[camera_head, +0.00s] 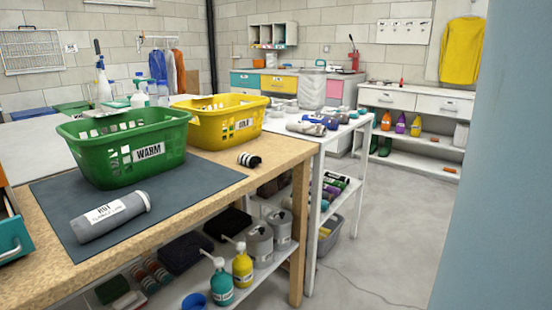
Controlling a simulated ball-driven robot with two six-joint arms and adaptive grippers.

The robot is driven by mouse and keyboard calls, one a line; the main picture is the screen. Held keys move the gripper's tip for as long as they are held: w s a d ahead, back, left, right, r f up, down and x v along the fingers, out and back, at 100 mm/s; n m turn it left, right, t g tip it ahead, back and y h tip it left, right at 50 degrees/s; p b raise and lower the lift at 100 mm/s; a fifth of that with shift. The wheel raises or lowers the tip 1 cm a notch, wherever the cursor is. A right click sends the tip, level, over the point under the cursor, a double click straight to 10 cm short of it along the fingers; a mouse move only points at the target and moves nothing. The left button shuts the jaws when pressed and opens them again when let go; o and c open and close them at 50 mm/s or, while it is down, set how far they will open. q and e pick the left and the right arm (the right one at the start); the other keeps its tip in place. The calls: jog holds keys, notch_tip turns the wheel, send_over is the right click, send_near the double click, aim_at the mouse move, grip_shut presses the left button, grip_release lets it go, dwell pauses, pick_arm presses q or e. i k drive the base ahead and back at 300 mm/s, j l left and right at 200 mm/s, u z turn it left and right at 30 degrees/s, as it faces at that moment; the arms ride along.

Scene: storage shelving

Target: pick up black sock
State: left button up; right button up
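A small rolled black item with white stripes (249,160), which looks like a rolled black sock, lies on the wooden tabletop near its right edge. It is in front of the yellow basket (205,134) and to the right of the green basket (118,164) labelled WARM. It lies apart from both baskets. Neither of my grippers shows in the head view.
A grey roll (110,217) labelled HOT lies on the dark mat (188,205). The shelf below holds a green bottle (221,283), a yellow bottle (242,268) and grey cans (260,246). A white table (340,135) with rolled cloths stands behind. Floor at right is open.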

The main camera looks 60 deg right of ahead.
aim_at(250, 160)
jog(key=z, duration=1.7)
jog(key=i+l+u, duration=0.1)
jog(key=u, duration=0.4)
jog(key=i+l+u, duration=0.1)
jog(key=u, duration=0.35)
jog(key=l+u, duration=0.3)
jog(key=u, duration=0.2)
jog(key=i, duration=0.05)
